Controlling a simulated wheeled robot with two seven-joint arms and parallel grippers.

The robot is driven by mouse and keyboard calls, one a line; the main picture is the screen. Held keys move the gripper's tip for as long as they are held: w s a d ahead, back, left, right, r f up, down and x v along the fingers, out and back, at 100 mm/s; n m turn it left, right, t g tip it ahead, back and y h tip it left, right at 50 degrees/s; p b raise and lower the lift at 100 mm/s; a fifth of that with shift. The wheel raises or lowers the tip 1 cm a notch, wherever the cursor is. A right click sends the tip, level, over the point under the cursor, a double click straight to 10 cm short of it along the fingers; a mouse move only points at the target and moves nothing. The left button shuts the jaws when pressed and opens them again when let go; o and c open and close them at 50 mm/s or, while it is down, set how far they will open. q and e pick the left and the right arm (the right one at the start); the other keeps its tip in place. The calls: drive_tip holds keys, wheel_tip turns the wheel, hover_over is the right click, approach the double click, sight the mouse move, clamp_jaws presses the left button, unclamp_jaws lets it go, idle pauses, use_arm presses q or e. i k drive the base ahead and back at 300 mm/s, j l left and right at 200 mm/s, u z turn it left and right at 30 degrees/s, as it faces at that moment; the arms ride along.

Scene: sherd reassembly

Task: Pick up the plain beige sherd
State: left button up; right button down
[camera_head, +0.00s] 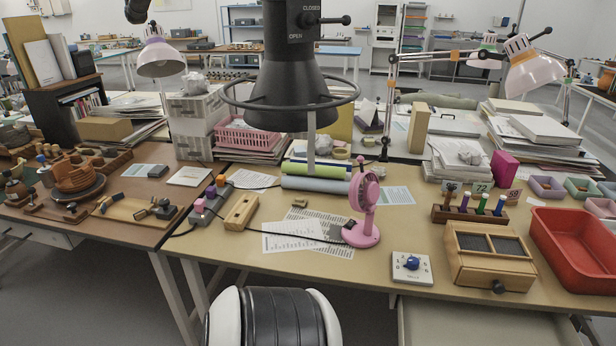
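I cannot pick out a plain beige sherd for certain in the head view. Brown pottery (74,178) is stacked on a dark round stand on the left bench, with small brown and dark pieces around it. A shallow wooden tray (122,209) near that bench's front edge holds small dark pieces. Neither of my grippers shows in this view.
A black extractor hood (290,95) hangs over the middle bench (330,264). A pink fan (364,212), a pale wooden block (241,212) and printed sheets stand below it. A wooden drawer box (488,256) and red tray (574,250) are at right.

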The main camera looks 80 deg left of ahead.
sight(300, 202)
drive_tip(key=u, duration=2.55)
drive_tip(key=i+j+z, duration=0.35)
drive_tip(key=j+z, duration=0.15)
drive_tip(key=j, duration=0.45)
drive_tip(key=i+j+z, duration=0.1)
drive_tip(key=j+z, duration=0.3)
drive_tip(key=j, duration=0.5)
drive_tip(key=j+z, duration=0.35)
drive_tip(key=j, duration=0.55)
